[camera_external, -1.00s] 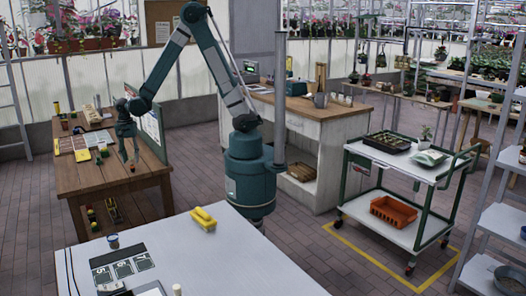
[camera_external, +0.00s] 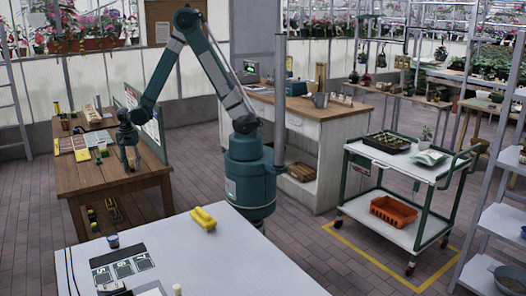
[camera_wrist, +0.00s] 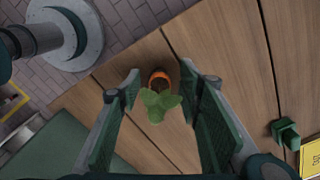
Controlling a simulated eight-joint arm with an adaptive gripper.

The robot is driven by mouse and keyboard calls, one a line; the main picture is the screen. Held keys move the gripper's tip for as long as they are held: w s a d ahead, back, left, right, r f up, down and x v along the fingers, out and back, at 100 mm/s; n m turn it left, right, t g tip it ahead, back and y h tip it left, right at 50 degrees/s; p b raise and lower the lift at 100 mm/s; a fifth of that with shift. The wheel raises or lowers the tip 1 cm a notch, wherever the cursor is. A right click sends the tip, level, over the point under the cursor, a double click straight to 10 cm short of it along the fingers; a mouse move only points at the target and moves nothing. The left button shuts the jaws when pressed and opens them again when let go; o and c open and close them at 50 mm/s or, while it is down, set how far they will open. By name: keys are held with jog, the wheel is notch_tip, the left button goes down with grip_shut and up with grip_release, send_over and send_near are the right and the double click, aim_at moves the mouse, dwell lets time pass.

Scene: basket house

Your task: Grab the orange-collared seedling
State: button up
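The seedling (camera_wrist: 154,105) shows in the wrist view as a small tuft of green leaves with an orange collar (camera_wrist: 158,77) at its base, on the wooden table (camera_wrist: 205,45). My gripper (camera_wrist: 159,85) is open, with one dark green finger pad on each side of the seedling. A gap shows between each finger and the plant, so nothing is held. In the external view my gripper (camera_external: 130,162) points down over the right part of the wooden table (camera_external: 85,180); the seedling is too small and covered there to make out.
A small dark green object (camera_wrist: 286,133) and a yellow card (camera_wrist: 311,158) lie to the right in the wrist view. A green panel (camera_external: 152,125) stands along the table's back right edge. Trays and small items (camera_external: 83,142) occupy the table left of my gripper.

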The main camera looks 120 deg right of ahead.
jog(key=shift+f, duration=0.2)
jog(key=shift+c, duration=0.3)
jog(key=c, duration=0.8)
